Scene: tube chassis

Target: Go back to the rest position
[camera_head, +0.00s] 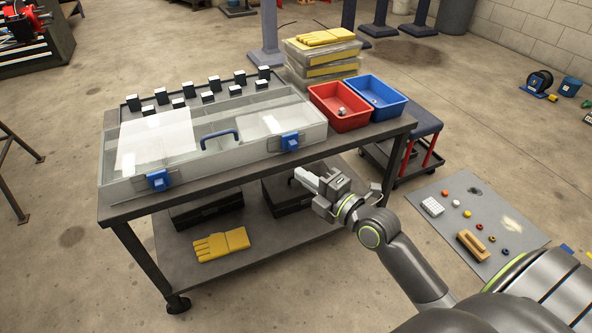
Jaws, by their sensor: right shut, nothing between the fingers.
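My right gripper (306,178) is shut and empty. It is in front of the cart's near edge, toward the right, and its arm comes in from the lower right. The gripper appears apart from the cart and touches nothing that I can see. My left gripper is not in view. The cart (352,148) carries a clear case (230,165) with blue latches and a blue handle; its lid looks shut.
A red bin (328,97) and a blue bin (396,99) stand at the cart's right end, each with small items inside. Several small dark blocks stand behind the case. A yellow glove (221,244) lies on the lower shelf. A grey mat (424,222) with small parts lies at right.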

